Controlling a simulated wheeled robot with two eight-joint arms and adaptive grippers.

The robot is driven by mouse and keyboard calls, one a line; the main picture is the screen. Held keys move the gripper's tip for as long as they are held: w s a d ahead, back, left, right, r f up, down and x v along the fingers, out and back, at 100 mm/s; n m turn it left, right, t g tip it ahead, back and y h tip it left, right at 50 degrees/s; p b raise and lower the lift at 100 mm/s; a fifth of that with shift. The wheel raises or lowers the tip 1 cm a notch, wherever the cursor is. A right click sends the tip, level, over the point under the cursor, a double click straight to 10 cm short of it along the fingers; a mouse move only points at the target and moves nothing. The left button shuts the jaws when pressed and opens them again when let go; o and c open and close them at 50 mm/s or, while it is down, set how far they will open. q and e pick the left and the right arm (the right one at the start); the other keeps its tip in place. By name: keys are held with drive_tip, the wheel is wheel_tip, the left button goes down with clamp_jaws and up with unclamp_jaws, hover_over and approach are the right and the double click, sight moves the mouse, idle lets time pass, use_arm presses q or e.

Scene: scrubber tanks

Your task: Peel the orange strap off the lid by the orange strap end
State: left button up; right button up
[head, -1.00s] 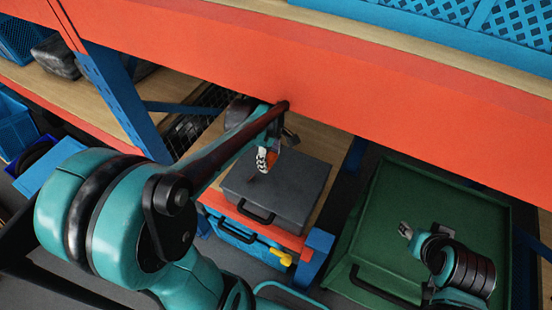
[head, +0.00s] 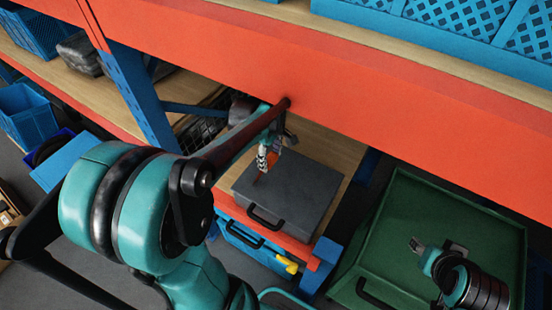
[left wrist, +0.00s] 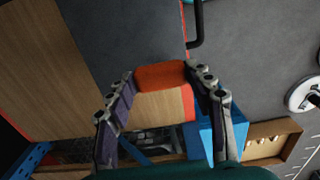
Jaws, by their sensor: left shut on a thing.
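The dark grey lid (head: 290,190) lies on a case on the wooden shelf, below the red beam; it also shows in the left wrist view (left wrist: 115,30). My left gripper (head: 262,165) hangs over the lid's left part. In the left wrist view, the orange strap (left wrist: 160,74) spans between the two fingertips of my left gripper (left wrist: 165,80), which is shut on it. In the head view, orange also shows beside the fingers (head: 272,158); how much strap still touches the lid is unclear. My right gripper (head: 418,246) is over the green bin, its jaws too small to read.
The red beam (head: 380,95) runs close above my left arm. A blue post (head: 135,85) stands left. The green bin (head: 460,215) is at the right. A blue case with a yellow latch (head: 245,240) sits under the lid's shelf. Blue baskets (head: 465,25) stand above.

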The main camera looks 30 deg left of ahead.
use_arm(q)
drive_tip(key=shift+a, duration=1.85)
use_arm(e)
drive_tip(key=shift+f, duration=0.1)
use_arm(q)
drive_tip(key=shift+a, duration=0.1)
drive_tip(key=a, duration=0.6)
drive_tip(key=shift+a+b, duration=0.3)
drive_tip(key=shift+a, duration=0.05)
use_arm(e)
drive_tip(key=shift+s+d+f, duration=0.1)
drive_tip(key=shift+s+f, duration=0.05)
drive_tip(key=shift+f, duration=0.05)
use_arm(q)
drive_tip(key=shift+r, duration=0.1)
drive_tip(key=a, duration=0.6)
drive_tip(key=shift+a+r, duration=0.15)
drive_tip(key=shift+a, duration=0.25)
use_arm(e)
drive_tip(key=shift+s+d+f, duration=0.1)
drive_tip(key=shift+s, duration=0.1)
use_arm(q)
drive_tip(key=shift+a, duration=0.1)
drive_tip(key=a, duration=0.6)
drive_tip(key=shift+a, duration=0.3)
use_arm(e)
drive_tip(key=shift+s+d, duration=0.1)
drive_tip(key=shift+s, duration=0.1)
